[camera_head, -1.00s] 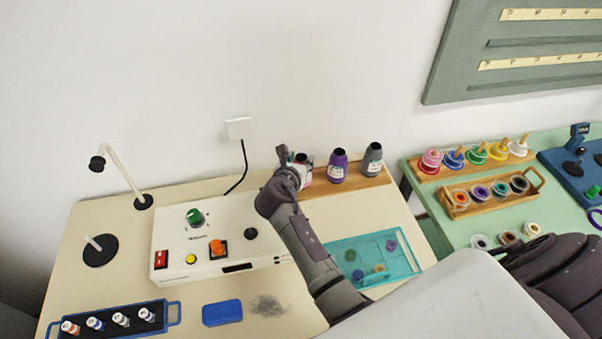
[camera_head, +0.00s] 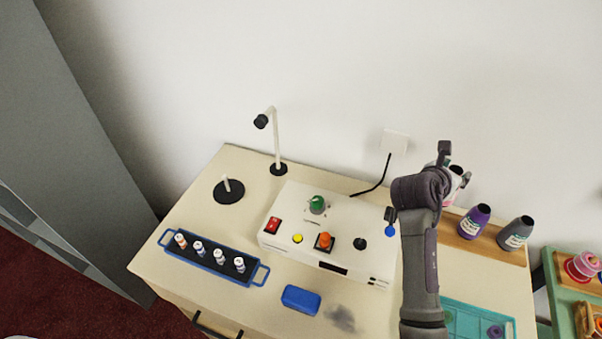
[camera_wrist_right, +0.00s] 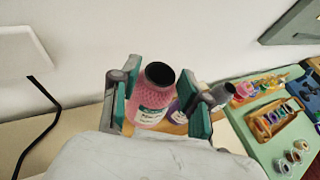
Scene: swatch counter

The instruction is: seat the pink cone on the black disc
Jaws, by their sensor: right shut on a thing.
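The pink cone (camera_head: 456,179), with a black top and a white label, is at the right, partly hidden by my right gripper (camera_head: 449,166). In the right wrist view, the pink cone (camera_wrist_right: 151,101) stands between the two green-padded fingers of my right gripper (camera_wrist_right: 156,92), which is shut on it. It appears raised above the wooden strip (camera_head: 449,233). The black disc (camera_head: 230,197) lies flat on the cream counter at the left, well away from the gripper, with a short white peg rising from its middle. My left gripper is not in view.
A purple cone (camera_head: 474,221) and a grey cone (camera_head: 516,234) stand on the strip. A blue tray of small bottles (camera_head: 209,262) is in front of the disc.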

